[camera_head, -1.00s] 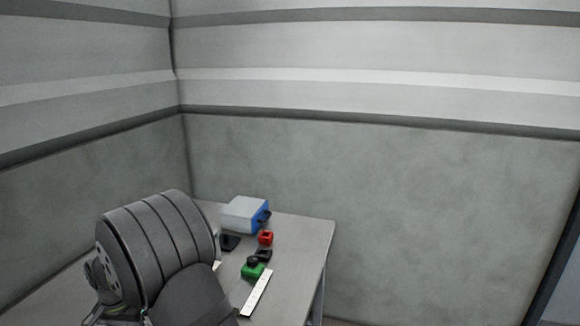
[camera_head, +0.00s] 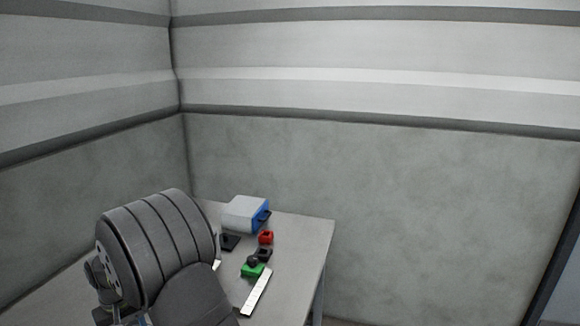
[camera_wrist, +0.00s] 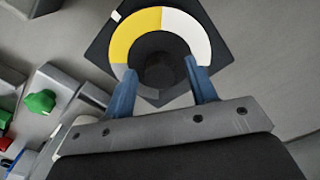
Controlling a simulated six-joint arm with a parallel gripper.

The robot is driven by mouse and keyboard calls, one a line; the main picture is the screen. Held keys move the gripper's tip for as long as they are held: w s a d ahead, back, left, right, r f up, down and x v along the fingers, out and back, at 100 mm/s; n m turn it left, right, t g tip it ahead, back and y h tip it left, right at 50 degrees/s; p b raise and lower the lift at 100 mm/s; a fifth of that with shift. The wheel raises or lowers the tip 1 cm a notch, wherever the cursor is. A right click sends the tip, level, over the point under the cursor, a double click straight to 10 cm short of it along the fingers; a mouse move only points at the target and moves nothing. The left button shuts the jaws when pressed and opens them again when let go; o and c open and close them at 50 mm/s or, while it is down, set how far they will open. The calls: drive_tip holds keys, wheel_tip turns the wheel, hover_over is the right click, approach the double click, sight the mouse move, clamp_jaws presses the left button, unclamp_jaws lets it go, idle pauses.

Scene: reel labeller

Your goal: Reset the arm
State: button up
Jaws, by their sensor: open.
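My gripper (camera_wrist: 160,68) shows in the wrist view, with two blue fingers spread apart and nothing seen held between them. Beyond the fingertips is a dark square plate (camera_wrist: 103,48) with a round dial (camera_wrist: 123,40) in yellow, white and grey sectors around a dark centre. The fingertips overlap the dial's lower edge in the picture; I cannot tell whether they touch it. In the head view, my dark arm fills the lower left, and the gripper's fingers cannot be made out there.
The grey table (camera_head: 305,255) holds a white and blue box (camera_head: 245,214), a red block (camera_head: 266,237), a black block (camera_head: 264,254), a green block with a dark knob (camera_head: 252,270) and a white strip (camera_head: 256,291). A green knob (camera_wrist: 40,102) shows in the wrist view.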

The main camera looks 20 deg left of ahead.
drive_tip(key=n, duration=0.5)
idle(0.4)
idle(1.4)
